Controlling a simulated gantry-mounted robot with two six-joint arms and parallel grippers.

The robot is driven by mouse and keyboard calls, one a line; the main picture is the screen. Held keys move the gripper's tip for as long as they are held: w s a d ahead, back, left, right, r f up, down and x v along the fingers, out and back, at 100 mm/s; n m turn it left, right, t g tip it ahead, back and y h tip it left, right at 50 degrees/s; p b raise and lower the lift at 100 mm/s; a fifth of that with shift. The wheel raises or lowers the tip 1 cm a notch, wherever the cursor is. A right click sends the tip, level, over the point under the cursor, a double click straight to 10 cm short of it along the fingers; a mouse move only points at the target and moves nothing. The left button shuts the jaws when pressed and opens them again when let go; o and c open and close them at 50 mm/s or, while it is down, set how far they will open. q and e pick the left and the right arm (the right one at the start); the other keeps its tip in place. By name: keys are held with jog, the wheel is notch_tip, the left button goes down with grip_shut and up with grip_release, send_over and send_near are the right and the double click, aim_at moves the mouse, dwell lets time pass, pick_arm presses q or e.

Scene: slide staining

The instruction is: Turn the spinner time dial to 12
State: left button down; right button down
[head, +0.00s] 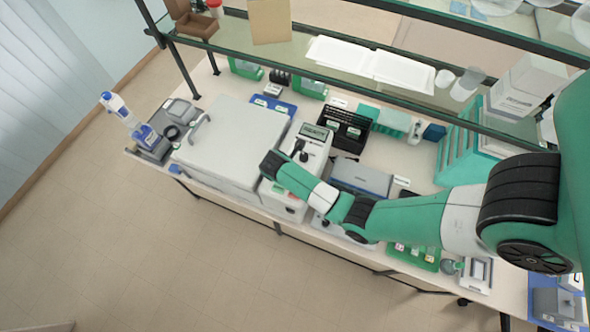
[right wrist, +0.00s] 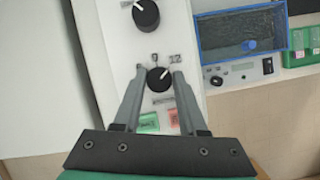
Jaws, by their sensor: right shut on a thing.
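The spinner (head: 313,143) is a white box with a small display, standing mid-bench in the head view. In the right wrist view its white panel (right wrist: 115,45) carries two black dials. The lower dial (right wrist: 158,80) sits between the fingers of my right gripper (right wrist: 159,72), which is shut on it. Its white pointer line points up and to the right, toward a printed mark that looks like 12. The upper dial (right wrist: 146,14) is free, its white line pointing up-left. My right arm reaches across the bench from the right in the head view. My left gripper is not in view.
Green (right wrist: 148,122) and red (right wrist: 174,117) buttons lie below the held dial. A blue-edged device (right wrist: 242,35) stands to the right. In the head view, a large grey-white box (head: 232,140) stands left of the spinner and a black rack (head: 343,127) behind it. A glass shelf overhangs the back.

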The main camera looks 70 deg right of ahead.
jog(key=shift+c, duration=2.3)
grip_release()
jog(key=shift+r, duration=0.1)
